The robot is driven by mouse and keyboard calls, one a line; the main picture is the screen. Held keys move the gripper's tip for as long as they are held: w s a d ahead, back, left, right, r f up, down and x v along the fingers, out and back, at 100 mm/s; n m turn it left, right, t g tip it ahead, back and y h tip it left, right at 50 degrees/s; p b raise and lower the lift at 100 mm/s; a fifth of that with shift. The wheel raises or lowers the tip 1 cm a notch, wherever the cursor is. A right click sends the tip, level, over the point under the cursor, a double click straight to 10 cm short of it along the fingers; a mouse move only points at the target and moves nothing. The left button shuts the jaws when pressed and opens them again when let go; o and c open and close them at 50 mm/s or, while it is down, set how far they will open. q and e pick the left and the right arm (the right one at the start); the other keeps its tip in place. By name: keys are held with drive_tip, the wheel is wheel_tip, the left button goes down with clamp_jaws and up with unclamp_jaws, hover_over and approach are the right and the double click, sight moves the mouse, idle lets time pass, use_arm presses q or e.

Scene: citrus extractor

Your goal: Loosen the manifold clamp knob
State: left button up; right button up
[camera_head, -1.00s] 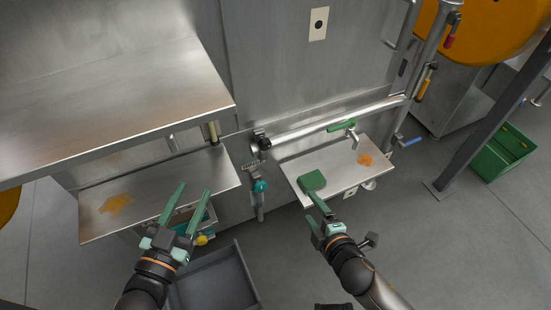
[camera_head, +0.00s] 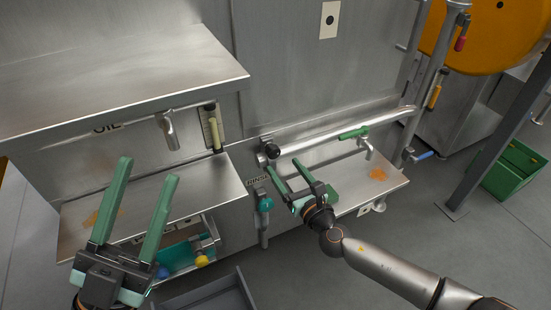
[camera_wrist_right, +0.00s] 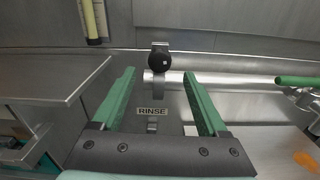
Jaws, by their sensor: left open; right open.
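The manifold clamp knob appears to be the black knob (camera_head: 271,151) on the clamp at the left end of the horizontal steel pipe (camera_head: 340,131). In the right wrist view the black knob (camera_wrist_right: 160,63) sits ahead, between and beyond the fingertips. My right gripper (camera_head: 288,171) is open and empty, just below the knob and apart from it; it also shows in the right wrist view (camera_wrist_right: 160,85). My left gripper (camera_head: 148,170) is open and empty in front of the left steel tray.
A RINSE label (camera_wrist_right: 152,111) and a teal-handled valve (camera_head: 266,204) sit below the knob. A green-handled tap (camera_head: 354,133) is on the pipe to the right. Steel trays with orange residue lie left (camera_head: 80,215) and right (camera_head: 395,183). A grey bin (camera_head: 215,296) stands below.

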sight(275, 155)
drive_tip(key=b+x, duration=0.1)
drive_tip(key=x, duration=0.5)
drive_tip(key=shift+w+b, duration=0.1)
drive_tip(key=shift+b, duration=0.2)
clamp_jaws()
